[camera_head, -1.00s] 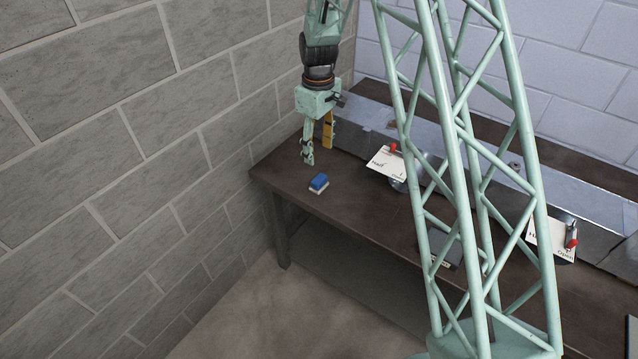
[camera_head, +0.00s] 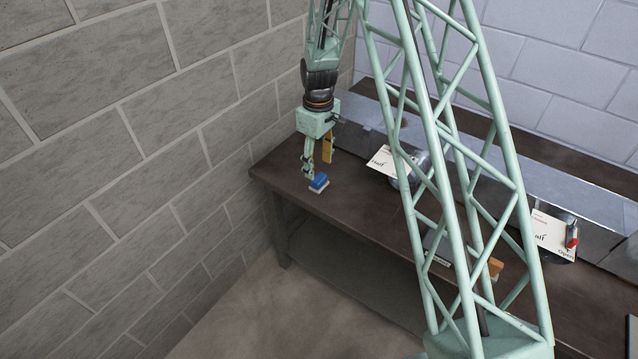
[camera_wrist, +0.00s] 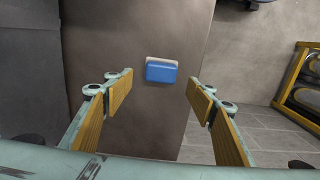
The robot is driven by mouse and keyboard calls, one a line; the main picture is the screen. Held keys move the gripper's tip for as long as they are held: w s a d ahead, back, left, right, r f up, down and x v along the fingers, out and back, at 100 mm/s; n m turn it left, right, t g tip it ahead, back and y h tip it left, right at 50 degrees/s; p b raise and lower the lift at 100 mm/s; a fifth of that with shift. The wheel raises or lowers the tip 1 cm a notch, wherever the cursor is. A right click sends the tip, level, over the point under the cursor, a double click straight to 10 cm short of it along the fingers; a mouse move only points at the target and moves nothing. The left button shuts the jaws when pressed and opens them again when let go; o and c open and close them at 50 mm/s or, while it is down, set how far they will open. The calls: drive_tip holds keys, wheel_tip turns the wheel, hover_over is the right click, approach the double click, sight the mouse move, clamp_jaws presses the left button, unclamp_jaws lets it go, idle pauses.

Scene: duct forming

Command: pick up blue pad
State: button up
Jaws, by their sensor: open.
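The blue pad (camera_head: 319,182) has a white base and lies flat on the dark table (camera_head: 345,212) near its left end. In the wrist view the blue pad (camera_wrist: 161,71) sits ahead of the fingers, roughly midway between their tips. My gripper (camera_head: 318,164) points down just above and behind the pad in the head view. Its yellow-lined fingers are spread wide and nothing is between them; the gripper also shows in the wrist view (camera_wrist: 160,84). I cannot tell the exact height of the tips above the pad.
A metal duct (camera_head: 455,150) runs along the back of the table. A dark flat object and an orange block (camera_head: 495,267) are partly behind my lattice column. A stone wall (camera_head: 130,150) stands at the left.

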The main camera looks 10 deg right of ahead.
sight(319, 177)
drive_tip(key=shift+f, duration=0.75)
drive_tip(key=shift+s+d+f, duration=0.1)
drive_tip(key=shift+f, duration=1.2)
drive_tip(key=shift+s+f, duration=0.1)
drive_tip(key=shift+f, duration=1.2)
drive_tip(key=shift+c, duration=0.7)
drive_tip(key=c, duration=0.8)
